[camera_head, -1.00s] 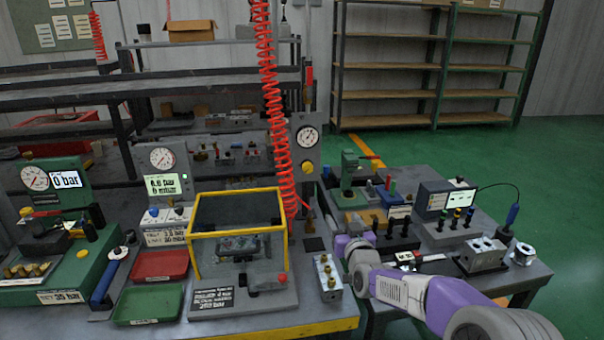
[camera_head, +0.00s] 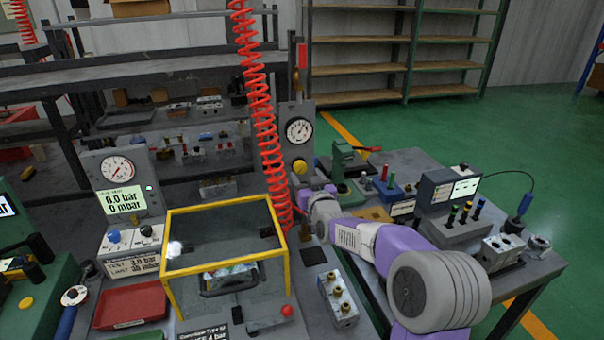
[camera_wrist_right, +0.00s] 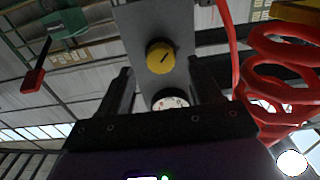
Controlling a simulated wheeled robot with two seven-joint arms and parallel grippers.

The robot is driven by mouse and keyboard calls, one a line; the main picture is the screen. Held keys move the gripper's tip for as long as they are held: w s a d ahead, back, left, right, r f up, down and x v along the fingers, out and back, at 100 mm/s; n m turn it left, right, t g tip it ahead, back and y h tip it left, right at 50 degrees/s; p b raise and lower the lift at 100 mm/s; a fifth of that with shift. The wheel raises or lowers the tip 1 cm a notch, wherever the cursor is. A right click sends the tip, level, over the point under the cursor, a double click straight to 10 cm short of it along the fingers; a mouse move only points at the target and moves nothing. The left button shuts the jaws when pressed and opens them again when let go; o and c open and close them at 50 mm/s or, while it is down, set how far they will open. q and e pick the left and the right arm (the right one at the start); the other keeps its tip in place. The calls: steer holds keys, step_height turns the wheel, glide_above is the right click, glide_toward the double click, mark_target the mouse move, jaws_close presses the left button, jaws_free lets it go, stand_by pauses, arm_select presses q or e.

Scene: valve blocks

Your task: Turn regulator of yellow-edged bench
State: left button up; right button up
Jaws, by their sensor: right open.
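The regulator's yellow knob (camera_head: 299,166) sits on an upright grey panel (camera_head: 286,130) behind the bench (camera_head: 307,275), below a round white gauge (camera_head: 298,130). In the right wrist view the yellow knob (camera_wrist_right: 160,57) shows ahead, with a dark pointer line, and the gauge (camera_wrist_right: 170,103) appears between the fingers. My right gripper (camera_wrist_right: 162,80) is open and empty, its two dark fingers pointing toward the panel. The knob appears just beyond the fingertips, apart from them. In the head view the gripper's fingers are hard to make out near the red hose. My left gripper is out of view.
A red coiled hose (camera_head: 262,125) hangs close to the left of the panel and right gripper. A yellow-framed clear box (camera_head: 222,203) and a metal block (camera_head: 338,300) stand on the bench. Another table with devices, including a grey screen box (camera_head: 448,187), is at right.

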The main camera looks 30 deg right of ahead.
mark_target(301, 170)
steer(key=shift+x, duration=1.6)
steer(key=c, duration=1)
steer(key=shift+c, duration=0.2)
